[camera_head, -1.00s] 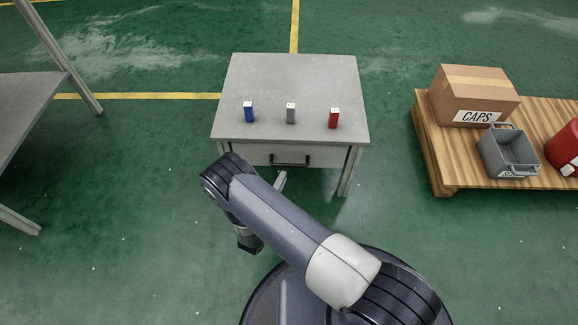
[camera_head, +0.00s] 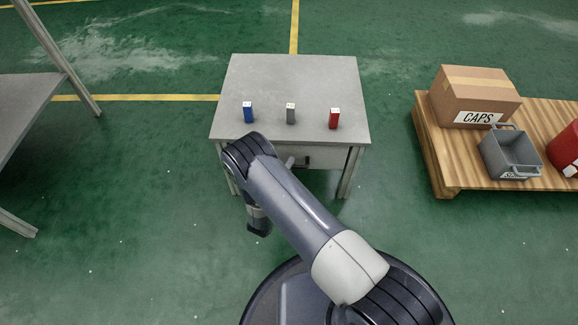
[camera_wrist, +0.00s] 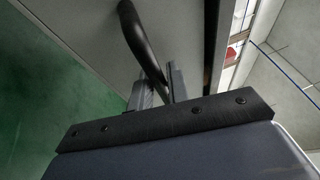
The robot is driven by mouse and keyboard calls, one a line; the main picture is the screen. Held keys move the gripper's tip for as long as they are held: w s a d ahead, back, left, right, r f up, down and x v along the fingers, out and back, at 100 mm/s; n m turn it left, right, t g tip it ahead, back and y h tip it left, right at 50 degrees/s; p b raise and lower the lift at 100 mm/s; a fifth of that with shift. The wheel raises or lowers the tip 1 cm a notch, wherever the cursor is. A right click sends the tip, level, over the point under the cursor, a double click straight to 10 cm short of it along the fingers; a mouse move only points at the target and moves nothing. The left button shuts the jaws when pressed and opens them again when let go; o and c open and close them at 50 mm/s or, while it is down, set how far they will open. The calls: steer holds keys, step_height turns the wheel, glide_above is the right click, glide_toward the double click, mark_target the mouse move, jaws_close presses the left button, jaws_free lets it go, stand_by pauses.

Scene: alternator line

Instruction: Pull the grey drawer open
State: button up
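The grey drawer (camera_head: 325,157) is in the front of the grey table, below its top, and looks shut. Its dark handle is mostly hidden by my arm in the head view. In the wrist view the black handle (camera_wrist: 144,42) stands out from the grey drawer front (camera_wrist: 85,28) and runs down to my gripper (camera_wrist: 160,92). The fingers lie on either side of the handle's near part; whether they press on it I cannot tell.
A blue block (camera_head: 248,113), a grey block (camera_head: 290,114) and a red block (camera_head: 334,118) stand on the table (camera_head: 290,75). A pallet (camera_head: 445,170) with a carton (camera_head: 475,90) and a grey bin (camera_head: 512,160) is at the right. Green floor before the table is clear.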

jaws_close()
steer(key=shift+s, duration=0.1)
